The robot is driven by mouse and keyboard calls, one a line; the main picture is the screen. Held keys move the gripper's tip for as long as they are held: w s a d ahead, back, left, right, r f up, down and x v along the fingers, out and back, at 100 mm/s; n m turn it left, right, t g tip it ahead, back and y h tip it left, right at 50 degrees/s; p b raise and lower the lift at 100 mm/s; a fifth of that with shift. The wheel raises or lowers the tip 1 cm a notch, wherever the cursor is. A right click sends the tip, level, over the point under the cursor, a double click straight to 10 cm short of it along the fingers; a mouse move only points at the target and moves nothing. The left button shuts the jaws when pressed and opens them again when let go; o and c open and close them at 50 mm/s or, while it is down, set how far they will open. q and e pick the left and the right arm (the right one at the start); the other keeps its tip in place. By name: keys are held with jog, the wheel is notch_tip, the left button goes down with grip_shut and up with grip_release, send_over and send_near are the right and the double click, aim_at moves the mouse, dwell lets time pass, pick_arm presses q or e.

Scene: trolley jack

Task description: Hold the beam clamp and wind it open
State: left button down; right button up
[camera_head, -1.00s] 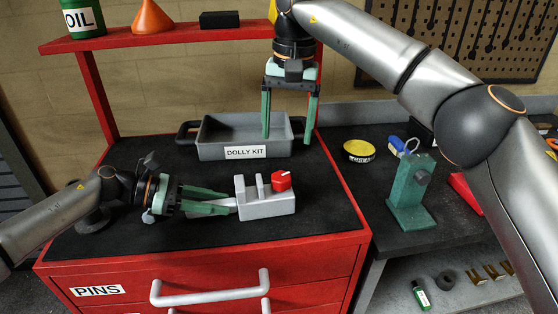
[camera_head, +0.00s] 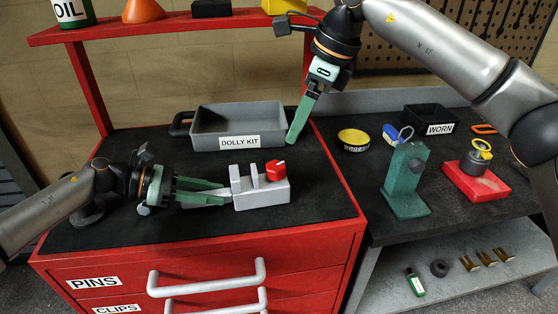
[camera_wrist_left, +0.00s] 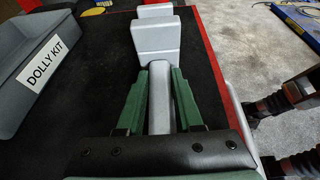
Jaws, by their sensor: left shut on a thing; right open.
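The grey beam clamp (camera_head: 262,194) lies on the black top of the red cabinet, with two upright jaws and a red knob (camera_head: 276,170) at its right end. My left gripper (camera_head: 226,193) is shut on the clamp's handle, which runs between its green fingers; in the left wrist view the clamp (camera_wrist_left: 156,40) extends ahead of the fingers (camera_wrist_left: 160,95). My right gripper (camera_head: 297,137) is above and behind the clamp, pointing down by the tray's right end, apart from the knob. It is open; its fingers overlap in the head view.
The grey DOLLY KIT tray (camera_head: 205,146) stands behind the clamp. On the right bench are a yellow tin (camera_head: 354,139), a green stand (camera_head: 406,180), a red block (camera_head: 476,182) and a WORN bin (camera_head: 432,118). The cabinet top's front is clear.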

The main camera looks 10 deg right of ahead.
aim_at(277, 165)
jog(key=a+f, duration=0.1)
jog(key=f, duration=0.2)
jog(key=w+a+f+m, duration=0.1)
jog(key=f, duration=0.3)
jog(key=w+a+f+m, duration=0.1)
jog(key=f, duration=0.3)
jog(key=shift+a, duration=0.2)
grip_shut()
dwell(0.6)
